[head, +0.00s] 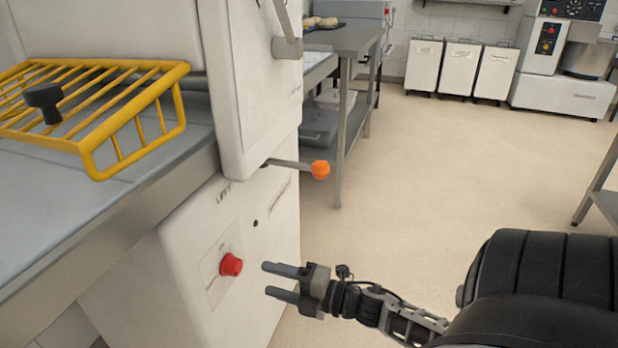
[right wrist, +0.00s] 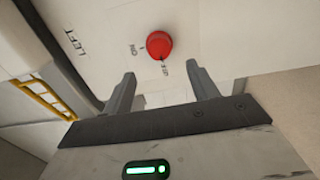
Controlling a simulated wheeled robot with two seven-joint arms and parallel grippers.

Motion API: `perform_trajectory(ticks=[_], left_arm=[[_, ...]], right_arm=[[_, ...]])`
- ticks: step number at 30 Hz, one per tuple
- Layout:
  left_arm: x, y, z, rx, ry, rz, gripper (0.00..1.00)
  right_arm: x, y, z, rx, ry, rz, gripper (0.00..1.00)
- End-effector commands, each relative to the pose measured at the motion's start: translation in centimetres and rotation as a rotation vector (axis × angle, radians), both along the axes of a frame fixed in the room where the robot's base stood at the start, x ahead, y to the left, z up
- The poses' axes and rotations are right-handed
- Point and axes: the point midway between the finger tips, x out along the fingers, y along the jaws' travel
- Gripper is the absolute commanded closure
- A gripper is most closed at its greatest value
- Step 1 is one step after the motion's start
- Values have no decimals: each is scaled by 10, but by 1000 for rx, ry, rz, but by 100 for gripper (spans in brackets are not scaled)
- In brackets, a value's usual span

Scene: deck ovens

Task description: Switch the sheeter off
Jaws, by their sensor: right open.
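The sheeter (head: 262,225) is the white machine on the left in the head view. A red rotary knob (head: 231,265) sits on its lower side panel. The knob also shows in the right wrist view (right wrist: 159,45), with small print beside it that seems to read ON and OFF; its setting is hard to tell. My right gripper (head: 267,279) is open and empty, just right of the knob and apart from it. In the right wrist view its fingers (right wrist: 162,74) point toward the knob, which lies beyond and between the tips. My left gripper is out of view.
A yellow wire guard (head: 135,122) stands over the sheeter's bed. A lever with an orange ball (head: 320,169) juts out above the knob. A steel table (head: 345,40) is behind; white bins (head: 457,70) line the far wall. The floor (head: 430,170) between is clear.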

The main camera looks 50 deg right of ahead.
Motion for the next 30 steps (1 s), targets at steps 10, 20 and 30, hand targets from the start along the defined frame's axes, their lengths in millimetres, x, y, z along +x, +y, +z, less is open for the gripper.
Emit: perform_trajectory(ticks=[10, 20, 30], left_arm=[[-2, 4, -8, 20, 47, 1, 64], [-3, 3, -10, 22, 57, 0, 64], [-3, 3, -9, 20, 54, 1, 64]], right_arm=[[-61, -25, 0, 2, 1, -1, 41], [-71, -29, 0, 1, -2, 0, 41], [-70, -29, 0, 0, -1, 0, 41]])
